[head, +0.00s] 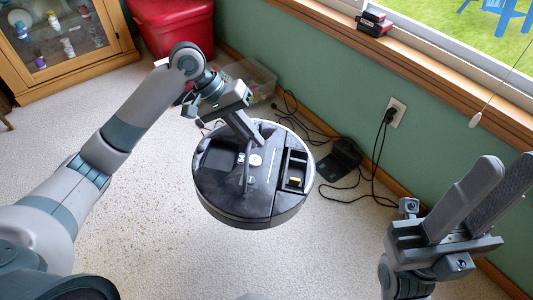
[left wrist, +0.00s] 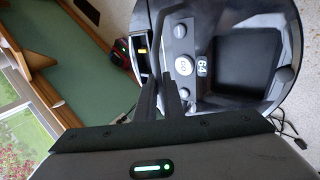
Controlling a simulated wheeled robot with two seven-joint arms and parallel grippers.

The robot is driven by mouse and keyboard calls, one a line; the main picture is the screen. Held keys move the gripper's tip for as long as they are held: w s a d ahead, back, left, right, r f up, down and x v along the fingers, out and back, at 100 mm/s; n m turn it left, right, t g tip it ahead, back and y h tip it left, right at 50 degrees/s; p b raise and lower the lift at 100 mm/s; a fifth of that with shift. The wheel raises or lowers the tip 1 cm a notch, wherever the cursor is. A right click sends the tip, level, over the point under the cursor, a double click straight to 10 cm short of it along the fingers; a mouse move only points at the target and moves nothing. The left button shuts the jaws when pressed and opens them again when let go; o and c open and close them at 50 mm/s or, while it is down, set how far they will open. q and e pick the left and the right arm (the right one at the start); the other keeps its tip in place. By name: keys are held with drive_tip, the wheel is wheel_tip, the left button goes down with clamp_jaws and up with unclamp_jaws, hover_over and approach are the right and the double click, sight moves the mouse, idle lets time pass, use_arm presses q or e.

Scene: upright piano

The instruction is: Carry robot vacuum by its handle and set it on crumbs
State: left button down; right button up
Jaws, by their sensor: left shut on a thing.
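The round black robot vacuum (head: 268,205) hangs in the middle of the head view and appears raised off the floor. My left gripper (head: 248,138) reaches down to its top and is shut on its handle, which the fingers largely hide. The left wrist view shows the vacuum's top (left wrist: 245,65) with dials and a dark panel, and the left fingers (left wrist: 162,98) against it. Small brown crumbs (head: 150,215) lie scattered on the pale carpet left of the vacuum, partly behind my left arm. My right gripper (head: 508,163) is open and empty at the right.
A black dock (head: 340,160) with cables (head: 374,170) sits by the green wall, below an outlet (head: 396,112). A clear bin (head: 250,80), a red tub (head: 172,25) and a glass cabinet (head: 65,40) stand at the back. The front carpet is clear.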

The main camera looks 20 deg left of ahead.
use_arm(q)
drive_tip(key=shift+m+g, duration=0.3)
drive_tip(key=shift+m, duration=0.2)
drive_tip(key=v, duration=0.5)
drive_tip(key=shift+s+d+r, duration=0.3)
drive_tip(key=shift+s, duration=0.05)
drive_tip(key=shift+a, duration=0.1)
